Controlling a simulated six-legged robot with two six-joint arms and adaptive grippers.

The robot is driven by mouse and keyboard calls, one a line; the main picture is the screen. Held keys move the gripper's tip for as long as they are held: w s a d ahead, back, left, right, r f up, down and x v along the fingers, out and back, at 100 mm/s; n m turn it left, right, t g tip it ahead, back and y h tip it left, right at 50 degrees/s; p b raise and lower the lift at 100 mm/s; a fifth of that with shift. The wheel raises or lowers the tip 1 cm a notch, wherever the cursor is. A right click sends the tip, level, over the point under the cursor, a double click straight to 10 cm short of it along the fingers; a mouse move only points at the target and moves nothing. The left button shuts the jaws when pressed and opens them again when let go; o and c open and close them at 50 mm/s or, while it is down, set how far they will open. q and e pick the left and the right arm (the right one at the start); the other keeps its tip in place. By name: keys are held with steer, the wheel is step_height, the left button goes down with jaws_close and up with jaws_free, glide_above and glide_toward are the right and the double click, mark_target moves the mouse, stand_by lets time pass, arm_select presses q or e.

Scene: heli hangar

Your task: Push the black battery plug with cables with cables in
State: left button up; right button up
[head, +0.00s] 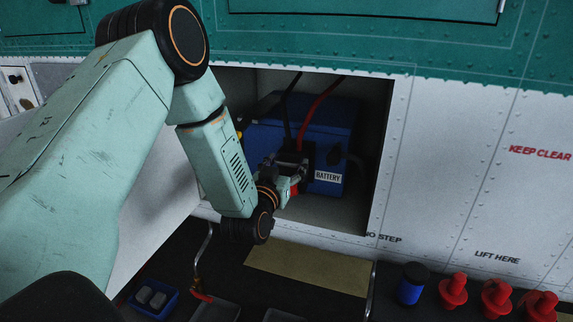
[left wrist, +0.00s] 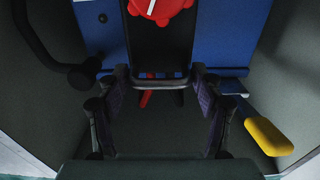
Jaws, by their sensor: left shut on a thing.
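The blue battery (head: 262,137) with a white BATTERY label sits inside an open bay. The black plug (head: 326,157) is at its front, with a black and a red cable rising above. My left gripper (head: 292,168) reaches into the bay at the plug. In the left wrist view the plug (left wrist: 160,48) lies against the blue battery (left wrist: 100,28), with a red knob on it. The fingers of my left gripper (left wrist: 158,88) are on both ends of the plug's grey bar handle, shut on it. I cannot tell how deep the plug sits. My right gripper is out of view.
Bay walls stand close around the arm. A yellow handle (left wrist: 268,137) is beside the battery; a black hose (left wrist: 55,60) is opposite. Below the bay are a tan mat (head: 310,270), a blue tray (head: 153,298), a blue can (head: 411,285) and several red plugs (head: 453,290).

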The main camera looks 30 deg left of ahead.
mark_target(292, 158)
arm_select(q)
steer(key=shift+d, duration=0.1)
steer(key=shift+c, duration=0.6)
steer(key=shift+b+x, duration=0.3)
steer(key=shift+x, duration=1.4)
steer(key=shift+r, duration=0.2)
steer(key=o, duration=1.3)
steer(key=shift+o, duration=0.4)
steer(key=shift+w+f, duration=0.2)
steer(key=shift+w, duration=0.05)
steer(key=shift+s+r, duration=0.1)
steer(key=shift+s, duration=0.5)
steer(key=v, duration=1.1)
